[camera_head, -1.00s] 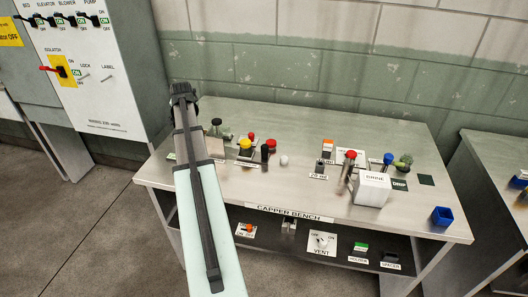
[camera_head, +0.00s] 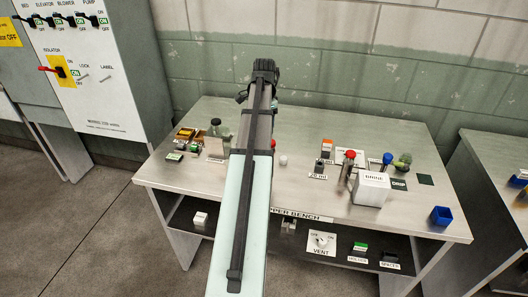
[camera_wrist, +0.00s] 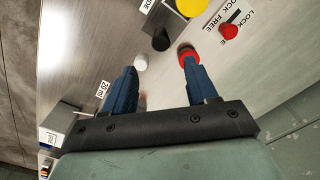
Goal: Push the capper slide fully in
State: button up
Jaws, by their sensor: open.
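My gripper (camera_wrist: 160,82) is open, with its two blue fingers apart and nothing visible between them. In the wrist view, a black knob (camera_wrist: 161,40) sits beside a label ending in "DE" (camera_wrist: 148,5), perhaps the slide's; I cannot tell how far in the slide is. A white knob (camera_wrist: 140,62) is just beyond the left fingertip. A red knob (camera_wrist: 187,52) is at the right fingertip; I cannot tell whether they touch. In the head view, my arm hides the black knob, but the white knob (camera_head: 284,160) shows right of it on the capper bench (camera_head: 340,213).
A yellow disc (camera_wrist: 191,5) and a small red lock knob (camera_wrist: 229,31) by "LOCK FREE" lie beyond. On the bench, a dark bottle (camera_head: 217,129) stands left of my arm. The white brine box (camera_head: 371,189) and red and blue-topped posts stand right.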

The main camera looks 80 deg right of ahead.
notch_tip(320, 180, down, 13)
jog(key=shift+f, duration=0.1)
dwell(0.5)
grip_shut()
dwell(0.6)
jog(key=shift+w, duration=0.15)
